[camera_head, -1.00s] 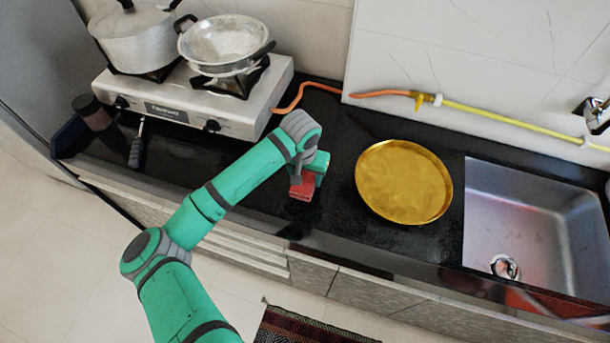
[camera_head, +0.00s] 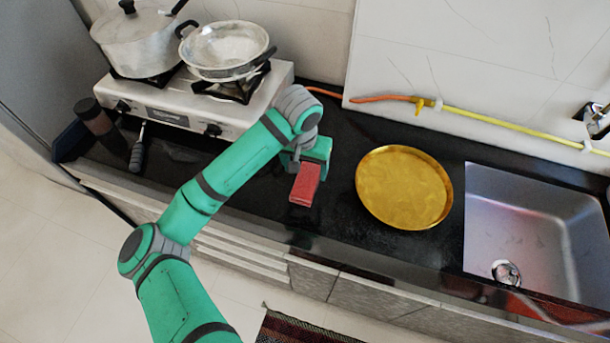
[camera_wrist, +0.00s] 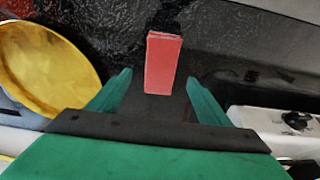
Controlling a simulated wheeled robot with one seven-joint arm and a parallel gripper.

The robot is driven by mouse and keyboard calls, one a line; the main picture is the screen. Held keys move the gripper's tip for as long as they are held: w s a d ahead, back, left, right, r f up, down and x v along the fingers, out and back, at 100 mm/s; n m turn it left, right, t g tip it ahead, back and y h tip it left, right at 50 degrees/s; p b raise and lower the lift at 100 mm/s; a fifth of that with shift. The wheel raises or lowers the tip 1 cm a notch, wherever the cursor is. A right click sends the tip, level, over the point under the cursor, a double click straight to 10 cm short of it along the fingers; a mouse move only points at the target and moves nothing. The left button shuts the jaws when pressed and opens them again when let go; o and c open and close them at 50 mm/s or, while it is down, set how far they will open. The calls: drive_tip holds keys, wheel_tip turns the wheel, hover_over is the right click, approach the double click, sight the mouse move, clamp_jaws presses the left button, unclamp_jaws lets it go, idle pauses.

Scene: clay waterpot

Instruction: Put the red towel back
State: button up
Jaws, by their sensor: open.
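The red towel (camera_head: 305,184) is a small folded red block on the black counter (camera_head: 336,215), left of the golden tray. In the wrist view the red towel (camera_wrist: 162,64) lies ahead of and between the two green fingers, with a gap on each side. My gripper (camera_wrist: 158,88) is open and empty. In the head view my gripper (camera_head: 309,158) is just behind the towel, on the stove side, and partly hidden by my wrist.
A round golden tray (camera_head: 404,188) lies right of the towel, and a sink (camera_head: 535,225) is further right. A stove (camera_head: 190,100) with a pot (camera_head: 140,40) and a pan (camera_head: 224,50) stands at the left. An orange and yellow hose (camera_head: 500,123) runs along the wall.

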drive_tip(key=r, duration=0.3)
drive_tip(key=shift+s+a+r, duration=0.15)
drive_tip(key=shift+s+r, duration=0.05)
drive_tip(key=shift+s, duration=0.05)
drive_tip(key=shift+s+f, duration=0.1)
idle(0.3)
